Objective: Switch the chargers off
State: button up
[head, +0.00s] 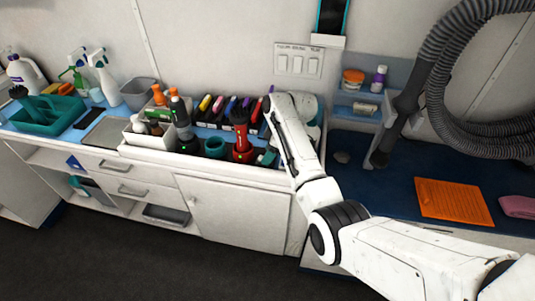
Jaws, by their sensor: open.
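A white wall panel (299,61) carries three pale rocker switches in a row under a printed label. The label and the switch positions are too small to read. A dark clipper (181,116) stands upright on the counter at a small green light. A red and black clipper (241,135) stands upright to its right, with a small light low on it. My white arm reaches from the lower right up to the counter's back, its far end just below the panel and apart from it in the picture. My gripper's fingers do not show; the arm seems to hide them.
A white cabinet (235,215) bears trays of bottles and coloured tools. A grey ribbed hose (440,75) hangs at the right. A wall shelf (355,98) holds small jars. An orange mat (453,201) lies on the blue worktop. Dark floor in front is clear.

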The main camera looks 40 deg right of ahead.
jog(key=shift+x, duration=0.85)
